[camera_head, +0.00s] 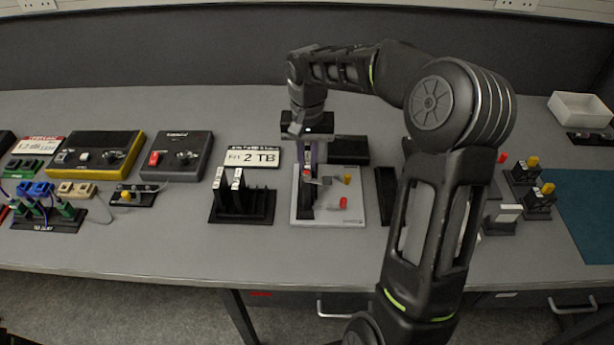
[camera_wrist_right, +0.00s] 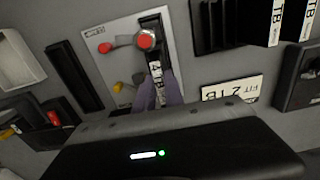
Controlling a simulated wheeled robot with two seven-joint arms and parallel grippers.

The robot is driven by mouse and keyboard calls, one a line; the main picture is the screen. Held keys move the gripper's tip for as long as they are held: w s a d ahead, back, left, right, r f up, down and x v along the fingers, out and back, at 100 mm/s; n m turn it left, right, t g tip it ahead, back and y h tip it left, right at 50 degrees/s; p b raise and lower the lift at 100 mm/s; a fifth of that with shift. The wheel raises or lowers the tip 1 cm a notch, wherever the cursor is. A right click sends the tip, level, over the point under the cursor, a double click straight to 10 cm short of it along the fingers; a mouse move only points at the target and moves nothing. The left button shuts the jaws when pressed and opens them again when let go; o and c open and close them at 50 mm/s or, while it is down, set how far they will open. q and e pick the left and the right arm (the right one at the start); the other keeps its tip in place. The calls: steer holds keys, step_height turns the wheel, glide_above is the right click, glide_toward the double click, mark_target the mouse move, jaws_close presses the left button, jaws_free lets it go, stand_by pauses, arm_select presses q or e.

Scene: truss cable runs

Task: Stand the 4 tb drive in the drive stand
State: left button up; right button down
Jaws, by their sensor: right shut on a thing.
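The 4 TB drive (camera_wrist_right: 155,72) is a narrow black piece with a white label reading "4 TB". The fingers of my right gripper (camera_wrist_right: 161,92) are shut on it. In the head view my right gripper (camera_head: 309,150) points down over a light grey board (camera_head: 330,214). I cannot tell whether the drive touches the board. The drive stand (camera_head: 242,217) is a black slotted rack left of the board, with white-labelled drives upright at its left side and bare slots to their right. It also shows at the top of the right wrist view (camera_wrist_right: 212,28). My left gripper is not in view.
The board carries red (camera_head: 344,202) and yellow knobs (camera_head: 347,179) close to the gripper. A "FIT 2 TB" sign (camera_head: 252,158) stands behind the stand. Dark boxes lie behind and right of the board. Control boxes (camera_head: 176,155) fill the left; my right arm hides part of the right.

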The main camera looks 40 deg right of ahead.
steer(key=shift+r+p, duration=1.85)
steer(key=shift+r, duration=0.7)
steer(key=shift+r+p, duration=1.55)
steer(key=shift+r, duration=0.45)
